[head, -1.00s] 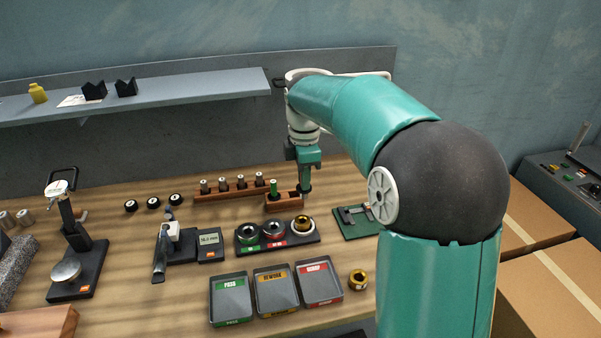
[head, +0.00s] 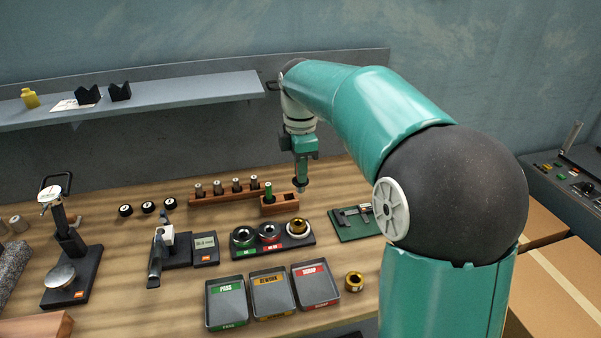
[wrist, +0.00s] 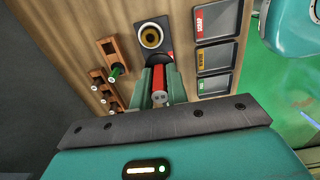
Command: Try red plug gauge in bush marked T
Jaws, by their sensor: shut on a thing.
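My gripper (wrist: 159,90) is shut on the red plug gauge (wrist: 161,72), whose red body shows between the fingers in the wrist view. In the head view my gripper (head: 302,178) is above and slightly right of a small wooden block (head: 281,206), with a grey end showing below it. A green plug gauge (head: 268,188) stands in that block; the place beside it looks empty. I cannot read a letter T on any bush.
A wooden rack of several pins (head: 226,194) is left of the block. A caliper on a green mat (head: 353,226) lies right.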

